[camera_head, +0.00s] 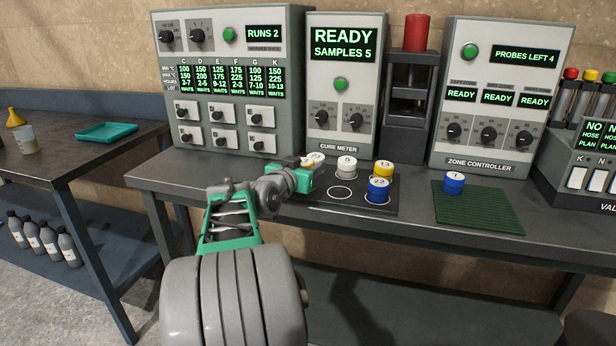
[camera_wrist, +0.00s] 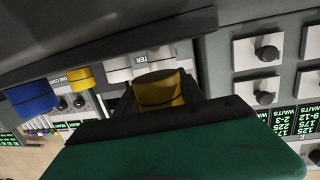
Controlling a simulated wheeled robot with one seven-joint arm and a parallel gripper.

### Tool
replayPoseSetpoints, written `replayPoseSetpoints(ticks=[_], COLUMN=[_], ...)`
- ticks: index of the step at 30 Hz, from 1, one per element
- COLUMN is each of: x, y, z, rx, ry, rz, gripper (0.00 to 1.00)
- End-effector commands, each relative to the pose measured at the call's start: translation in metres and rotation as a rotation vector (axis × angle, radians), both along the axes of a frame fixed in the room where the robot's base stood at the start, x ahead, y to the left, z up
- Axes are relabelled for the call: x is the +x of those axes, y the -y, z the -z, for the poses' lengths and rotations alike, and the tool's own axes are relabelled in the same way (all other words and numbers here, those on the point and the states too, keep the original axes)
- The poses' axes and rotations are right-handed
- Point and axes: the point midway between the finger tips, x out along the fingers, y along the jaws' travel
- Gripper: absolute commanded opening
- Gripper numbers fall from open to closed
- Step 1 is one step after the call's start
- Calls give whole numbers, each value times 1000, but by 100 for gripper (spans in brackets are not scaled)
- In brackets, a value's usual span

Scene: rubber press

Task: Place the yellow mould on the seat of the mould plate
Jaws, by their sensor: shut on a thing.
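My gripper (camera_head: 303,178) is at the left end of the dark mould plate (camera_head: 325,207). It is shut on a yellow mould (camera_wrist: 158,92), which shows between the dark jaws in the wrist view. In the head view the gripper mostly hides this mould, and whether it touches the plate cannot be told. An empty ringed seat (camera_head: 340,193) shows at the front of the plate, right of my gripper. Another yellow mould (camera_head: 384,168), marked 13, a white mould (camera_head: 347,167) and a blue mould (camera_head: 378,192) stand on the plate.
A partly hidden white-topped mould (camera_head: 317,157) is close to my gripper. A blue mould (camera_head: 453,183) sits on a green mat (camera_head: 485,212) to the right. The cure meter (camera_head: 345,90) and a press with a red top (camera_head: 417,33) stand behind the plate.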

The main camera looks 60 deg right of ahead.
Motion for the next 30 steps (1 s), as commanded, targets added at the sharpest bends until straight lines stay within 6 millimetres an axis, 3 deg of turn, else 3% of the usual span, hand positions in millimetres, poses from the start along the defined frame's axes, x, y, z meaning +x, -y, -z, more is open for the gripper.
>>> replayPoseSetpoints(ticks=[1, 3, 14, 15, 23, 30], x=[0, -1, -1, -1, -1, -1], y=[-1, -1, -1, -1, -1, -1], z=[14, 23, 28, 28, 27, 26], rx=[2, 2, 0, 1, 2, 2], ry=[-3, -2, -1, -2, -2, -2], rz=[0, 0, 0, 0, 0, 0], gripper=[0, 0, 0, 48, 68, 68])
